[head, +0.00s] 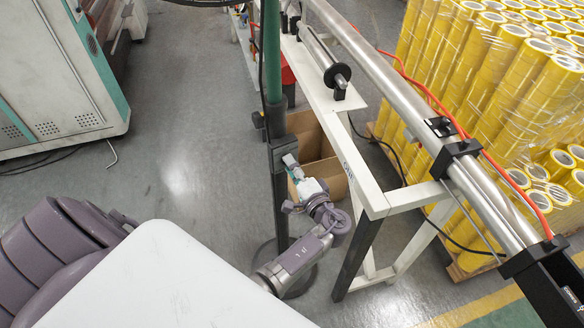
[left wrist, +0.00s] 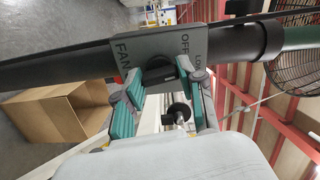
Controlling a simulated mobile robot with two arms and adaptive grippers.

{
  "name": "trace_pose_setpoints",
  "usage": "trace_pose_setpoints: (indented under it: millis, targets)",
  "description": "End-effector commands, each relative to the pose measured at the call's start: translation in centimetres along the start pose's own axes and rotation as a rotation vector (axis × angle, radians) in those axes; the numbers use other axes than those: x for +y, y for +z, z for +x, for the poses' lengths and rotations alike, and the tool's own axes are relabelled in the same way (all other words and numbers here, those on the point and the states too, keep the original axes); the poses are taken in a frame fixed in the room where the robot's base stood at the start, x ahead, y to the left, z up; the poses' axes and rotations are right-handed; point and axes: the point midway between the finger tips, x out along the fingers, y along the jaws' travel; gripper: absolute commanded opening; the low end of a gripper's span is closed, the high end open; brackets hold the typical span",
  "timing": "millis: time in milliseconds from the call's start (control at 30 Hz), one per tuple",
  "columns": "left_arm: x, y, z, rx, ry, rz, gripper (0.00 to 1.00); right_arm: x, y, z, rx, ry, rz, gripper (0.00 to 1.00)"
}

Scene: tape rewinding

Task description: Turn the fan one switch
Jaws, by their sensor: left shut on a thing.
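The fan switch is a dark knob (left wrist: 160,74) on a grey panel (left wrist: 136,52) marked FAN, OFF and LOW in the left wrist view. The panel is fixed to a dark pole (left wrist: 60,68), which stands upright in the head view. My left gripper (left wrist: 161,80) has its teal-padded fingers on either side of the knob, shut on it. In the head view my left gripper (head: 291,166) is at the switch box (head: 284,147) on the pole. The knob is hidden there. My right gripper is not in view.
An open cardboard box (head: 322,160) sits behind the pole. A white machine frame (head: 372,190) with metal rollers stands close on the right. Wrapped yellow tape rolls (head: 500,80) are at far right. The fan (left wrist: 297,68) shows at right in the left wrist view.

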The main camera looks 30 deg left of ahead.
Motion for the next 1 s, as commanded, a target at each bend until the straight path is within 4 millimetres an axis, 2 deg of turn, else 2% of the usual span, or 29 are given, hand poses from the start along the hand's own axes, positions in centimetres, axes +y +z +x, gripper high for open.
trace_pose_setpoints:
  millis: [300, 833, 867, 1000]
  targets:
    - [-0.08, -0.07, 0.05, 0.001, -0.002, 0.133, 0.05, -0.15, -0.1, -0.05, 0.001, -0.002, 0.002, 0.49]
    - [-0.09, -0.07, 0.06, 0.001, -0.002, 0.159, 0.05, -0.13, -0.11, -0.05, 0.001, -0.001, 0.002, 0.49]
    - [-0.09, -0.07, 0.06, 0.001, -0.002, 0.159, 0.41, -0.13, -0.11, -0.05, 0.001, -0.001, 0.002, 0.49]
    - [-0.08, -0.06, 0.05, 0.001, -0.002, 0.159, 0.64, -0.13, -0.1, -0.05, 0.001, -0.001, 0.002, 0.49]
